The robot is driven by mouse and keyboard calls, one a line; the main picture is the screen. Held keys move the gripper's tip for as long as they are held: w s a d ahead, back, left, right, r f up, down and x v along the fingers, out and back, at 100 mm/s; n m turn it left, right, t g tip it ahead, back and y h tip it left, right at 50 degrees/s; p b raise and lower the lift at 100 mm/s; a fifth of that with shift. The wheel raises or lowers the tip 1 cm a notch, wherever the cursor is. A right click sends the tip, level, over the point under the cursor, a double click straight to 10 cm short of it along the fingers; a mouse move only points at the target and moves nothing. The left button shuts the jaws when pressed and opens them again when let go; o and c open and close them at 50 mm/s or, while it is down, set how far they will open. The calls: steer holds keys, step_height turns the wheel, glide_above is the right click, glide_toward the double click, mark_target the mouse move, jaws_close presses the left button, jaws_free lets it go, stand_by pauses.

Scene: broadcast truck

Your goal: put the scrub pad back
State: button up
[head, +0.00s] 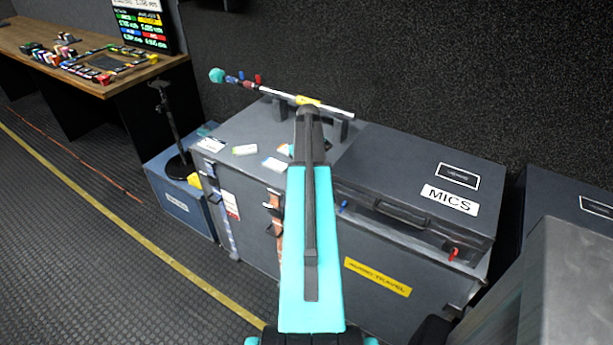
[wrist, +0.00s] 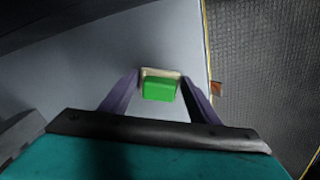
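The scrub pad (wrist: 159,90), a small green block with a cream layer behind it, is between my gripper's two purple fingers in the wrist view. My gripper (wrist: 161,78) has a finger against each side of the pad and appears shut on it. Behind the pad is a plain grey surface (wrist: 90,65); how far the pad is from it is hard to tell. In the head view my own turquoise arm covers the middle, and neither the gripper nor the pad can be made out.
A grey case (head: 245,133) carries labels and a boom pole (head: 330,108) on supports. Beside it is a dark case marked MICS (head: 400,160). A blue box (head: 178,205) bears a black stand (head: 170,120). A wooden desk (head: 30,35) stands at left; floor is clear in front of it.

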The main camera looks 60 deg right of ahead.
steer(key=shift+o, duration=1.1)
steer(key=shift+r, duration=0.1)
step_height(320, 180, up, 12)
steer(key=b, duration=0.2)
stand_by(0.7)
